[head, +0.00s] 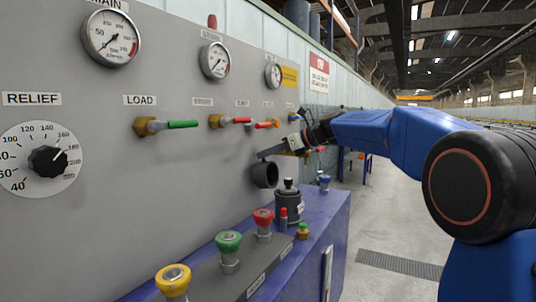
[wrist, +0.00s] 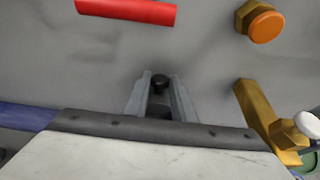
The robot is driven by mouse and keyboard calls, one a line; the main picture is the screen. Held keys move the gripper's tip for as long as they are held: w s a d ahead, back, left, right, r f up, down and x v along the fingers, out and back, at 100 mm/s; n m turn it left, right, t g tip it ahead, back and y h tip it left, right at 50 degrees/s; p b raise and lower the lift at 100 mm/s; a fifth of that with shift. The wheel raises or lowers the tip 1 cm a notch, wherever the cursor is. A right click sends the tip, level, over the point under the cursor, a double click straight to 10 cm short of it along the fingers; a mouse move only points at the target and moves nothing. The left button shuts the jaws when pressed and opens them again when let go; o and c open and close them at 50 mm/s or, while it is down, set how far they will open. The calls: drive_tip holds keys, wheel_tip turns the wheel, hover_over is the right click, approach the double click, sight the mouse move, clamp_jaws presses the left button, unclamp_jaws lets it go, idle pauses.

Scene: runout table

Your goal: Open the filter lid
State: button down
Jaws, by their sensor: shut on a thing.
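My gripper (head: 270,151) is at the grey panel, just above a dark round cup (head: 265,174) that sticks out from it. In the wrist view my gripper (wrist: 160,76) has its two grey fingers close together, with a small black knob (wrist: 160,84) between them. I cannot tell for sure whether this knob belongs to the filter lid. A dark canister (head: 288,208) with a black knob on top stands upright on the purple bench, below and apart from the gripper. What lies behind the fingers is partly hidden.
Green, red and yellow push-buttons (head: 229,243) stand on the bench front. Brass valves with coloured handles (head: 180,124) line the panel above. In the wrist view a red handle (wrist: 127,11) is above the fingers and a brass fitting (wrist: 258,105) to their right. The aisle floor at right is free.

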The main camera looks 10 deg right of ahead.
drive_tip(key=shift+s+d+r, duration=0.1)
drive_tip(key=shift+s+d, duration=0.75)
drive_tip(key=shift+d, duration=0.3)
drive_tip(key=c, duration=1.5)
unclamp_jaws()
drive_tip(key=shift+c, duration=0.2)
drive_tip(key=v, duration=1.7)
drive_tip(key=shift+d+r, duration=0.1)
